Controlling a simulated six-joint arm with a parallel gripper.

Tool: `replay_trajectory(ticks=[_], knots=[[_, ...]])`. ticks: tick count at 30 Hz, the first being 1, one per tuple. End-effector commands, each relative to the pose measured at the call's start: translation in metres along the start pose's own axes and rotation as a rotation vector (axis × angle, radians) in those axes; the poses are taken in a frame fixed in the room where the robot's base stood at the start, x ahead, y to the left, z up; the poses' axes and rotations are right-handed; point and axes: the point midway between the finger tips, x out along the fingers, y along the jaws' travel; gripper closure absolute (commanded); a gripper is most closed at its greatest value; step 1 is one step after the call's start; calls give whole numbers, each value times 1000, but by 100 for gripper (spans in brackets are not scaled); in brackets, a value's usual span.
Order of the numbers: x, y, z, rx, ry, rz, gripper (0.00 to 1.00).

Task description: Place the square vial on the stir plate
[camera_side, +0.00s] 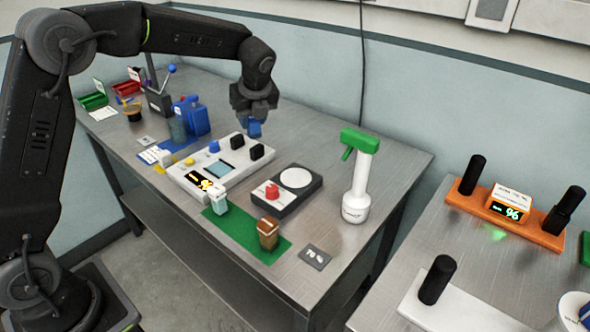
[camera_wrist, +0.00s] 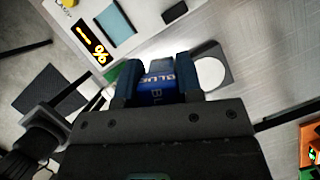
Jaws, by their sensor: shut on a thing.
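My gripper (camera_side: 256,118) is above the bench, behind the white panel device. It is shut on a blue, box-like thing (camera_side: 254,130) that is held clear of the bench. In the wrist view, this blue thing (camera_wrist: 158,88) sits between the fingers and has lettering reading "BLUE"; I cannot tell surely whether it is the square vial. The stir plate (camera_side: 312,196) is dark, with a white round top and a red knob, and stands empty to the right of the panel. Its white disc (camera_wrist: 211,73) shows partly behind my right finger in the wrist view.
A green mat (camera_side: 236,224) in front holds a pale, white-capped vial (camera_side: 219,203) and a brown jar (camera_side: 268,234). The white panel device (camera_side: 194,183) has several knobs. A green-topped spray bottle (camera_side: 358,180) stands right of the stir plate. Blue bottles (camera_side: 197,117) stand left.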

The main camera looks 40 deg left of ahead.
Motion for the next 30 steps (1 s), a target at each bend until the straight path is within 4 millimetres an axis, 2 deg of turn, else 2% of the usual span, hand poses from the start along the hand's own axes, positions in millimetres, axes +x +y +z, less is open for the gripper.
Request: replay_trajectory(ticks=[9,15,20,27,30], knots=[[21,-51,-62,5,1,1,90],[29,-72,-86,2,0,0,90],[33,-76,-91,0,0,1,90],[62,-76,-103,0,1,3,90],[68,-76,-106,0,1,0,90]])
